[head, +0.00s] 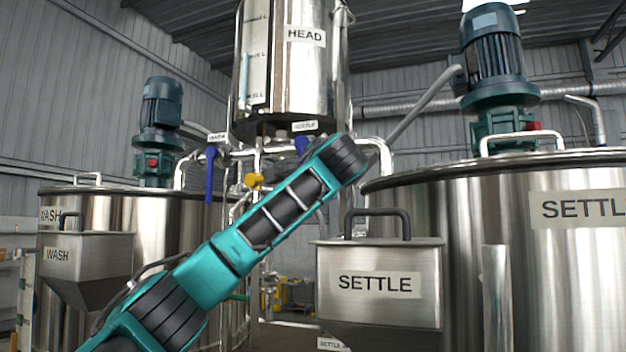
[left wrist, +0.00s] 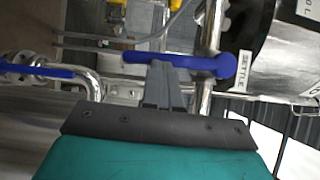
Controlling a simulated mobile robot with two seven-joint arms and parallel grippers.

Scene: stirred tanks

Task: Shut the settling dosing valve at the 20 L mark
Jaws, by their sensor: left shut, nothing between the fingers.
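The head tank (head: 290,75) stands up high with a level strip (head: 257,50) on its left side; its marks and liquid level are too small to read surely. The settling valve's blue handle (head: 301,143) shows only its top above my left arm. In the left wrist view this handle (left wrist: 205,63) points away from its pivot beside the SETTLE label (left wrist: 243,70), crossing the pipe. My left gripper (left wrist: 160,68) is shut and empty, its fingertips at the handle's free part; I cannot tell whether they touch. In the head view the arm hides the gripper. My right gripper is out of view.
The wash valve's blue handle (head: 209,175) hangs down at left. A yellow part (head: 254,181) sits between the valves. The SETTLE tank (head: 570,260) with its hopper (head: 385,305) stands right, the WASH tank (head: 160,215) left. Pipes run close around the valves.

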